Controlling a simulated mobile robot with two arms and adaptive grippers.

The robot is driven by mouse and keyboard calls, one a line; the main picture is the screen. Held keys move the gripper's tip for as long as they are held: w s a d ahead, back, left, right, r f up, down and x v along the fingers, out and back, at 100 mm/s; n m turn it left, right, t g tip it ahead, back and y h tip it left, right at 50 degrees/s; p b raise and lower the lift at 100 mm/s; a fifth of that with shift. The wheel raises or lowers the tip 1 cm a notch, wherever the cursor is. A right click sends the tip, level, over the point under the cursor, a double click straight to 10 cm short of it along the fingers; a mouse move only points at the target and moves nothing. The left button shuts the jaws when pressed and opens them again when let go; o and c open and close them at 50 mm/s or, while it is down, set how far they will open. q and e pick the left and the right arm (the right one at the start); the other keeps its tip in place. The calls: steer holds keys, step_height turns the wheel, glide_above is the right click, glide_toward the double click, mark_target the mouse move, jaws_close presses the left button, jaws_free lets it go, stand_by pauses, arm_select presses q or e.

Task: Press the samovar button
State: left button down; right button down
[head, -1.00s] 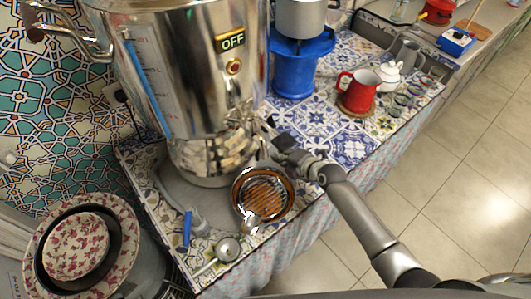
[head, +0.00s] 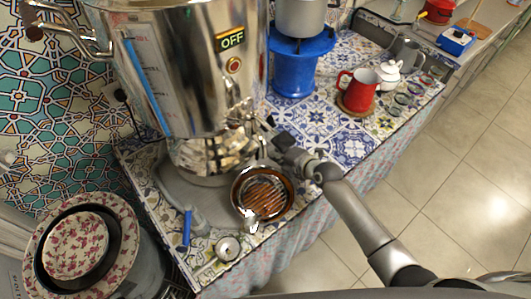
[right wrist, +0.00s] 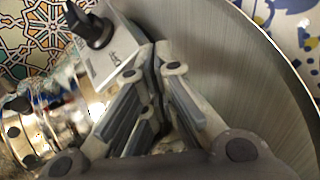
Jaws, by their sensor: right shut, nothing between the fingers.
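The samovar (head: 165,80) is a tall shiny metal urn at the left of the head view, with a lit display (head: 230,40) reading OFF. Its round red button (head: 234,65) with a gold rim sits just below the display. My right gripper (head: 273,138) is shut and empty, beside the samovar's lower right near the tap. It is below and to the right of the button, apart from it. In the right wrist view the closed fingers (right wrist: 165,62) show over a grey curved metal surface; the button cannot be made out there. My left gripper is not in view.
A round pan with a brown grate (head: 265,193) sits below the tap. A blue stove (head: 299,65) carries a pot, with a red mug (head: 357,91) and white teapot (head: 388,75) further right. Patterned plates (head: 75,245) stand at lower left. Tiles between stove and pan are bare.

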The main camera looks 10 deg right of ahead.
steer(key=shift+a, duration=0.15)
stand_by(0.5)
steer(key=shift+w+a, duration=0.15)
steer(key=shift+a, duration=0.3)
stand_by(0.4)
steer(key=shift+s+d+b, duration=0.2)
steer(key=shift+d+b, duration=0.1)
steer(key=shift+d, duration=0.25)
steer(key=shift+d, duration=0.1)
steer(key=shift+s+d+b, duration=0.15)
steer(key=shift+s+d, duration=0.25)
steer(key=shift+d, duration=0.5)
steer(key=shift+s+d+b, duration=0.15)
steer(key=shift+s+d, duration=0.25)
steer(key=shift+d, duration=0.5)
steer(key=shift+s+d+b, duration=0.15)
steer(key=shift+s+d, duration=0.25)
steer(key=shift+d, duration=0.5)
